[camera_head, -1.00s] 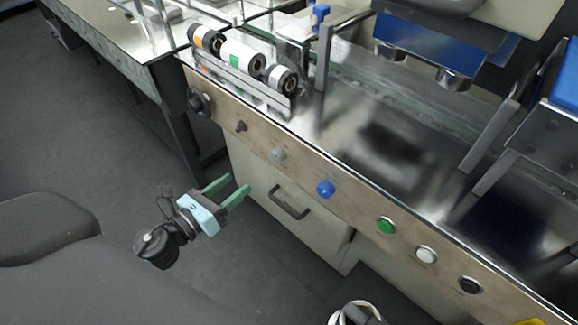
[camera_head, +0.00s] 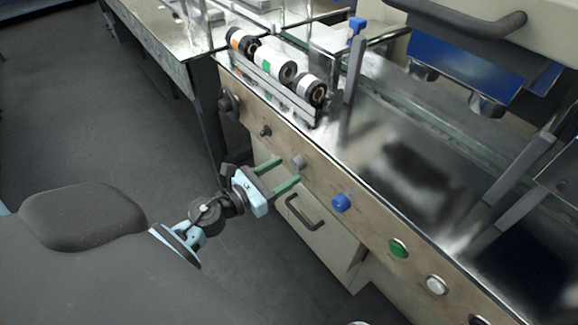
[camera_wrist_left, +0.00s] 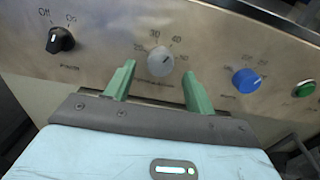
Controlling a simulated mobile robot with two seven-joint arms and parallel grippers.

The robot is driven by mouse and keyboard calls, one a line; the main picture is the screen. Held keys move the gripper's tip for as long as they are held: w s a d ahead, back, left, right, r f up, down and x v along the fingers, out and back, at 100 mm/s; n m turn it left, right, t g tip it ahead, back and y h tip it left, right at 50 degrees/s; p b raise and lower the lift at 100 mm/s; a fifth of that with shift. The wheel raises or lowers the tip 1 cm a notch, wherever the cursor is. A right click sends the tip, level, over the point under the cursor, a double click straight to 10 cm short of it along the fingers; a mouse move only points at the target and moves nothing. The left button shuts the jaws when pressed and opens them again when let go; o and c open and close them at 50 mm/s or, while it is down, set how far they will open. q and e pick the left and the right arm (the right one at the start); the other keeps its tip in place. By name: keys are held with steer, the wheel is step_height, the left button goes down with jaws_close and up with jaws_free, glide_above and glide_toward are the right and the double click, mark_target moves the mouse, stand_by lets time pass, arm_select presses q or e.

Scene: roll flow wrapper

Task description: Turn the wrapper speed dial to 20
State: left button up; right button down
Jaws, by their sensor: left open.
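The grey dial (camera_wrist_left: 160,62) sits on the metal control panel between numbers that include 30 and 40; the label under it is blurred, and I cannot tell its exact setting. It also shows in the head view (camera_head: 298,161). My left gripper (camera_head: 288,172) is open, its two green fingers pointing at the panel. In the left wrist view the fingers (camera_wrist_left: 158,80) stand to the left and right of the dial, slightly below it, with gaps on both sides. The gripper holds nothing. My right gripper is not visible.
A black on/off knob (camera_wrist_left: 60,40) is left of the dial. A blue knob (camera_head: 341,203), a green button (camera_head: 398,248) and a white button (camera_head: 436,285) are to its right. A drawer handle (camera_head: 304,212) protrudes below the panel. Film rolls (camera_head: 274,64) lie above.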

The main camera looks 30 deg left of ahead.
mark_target(298, 163)
arm_select(q)
steer(key=shift+x, duration=1.3)
steer(key=shift+c, duration=0.4)
steer(key=c, duration=0.9)
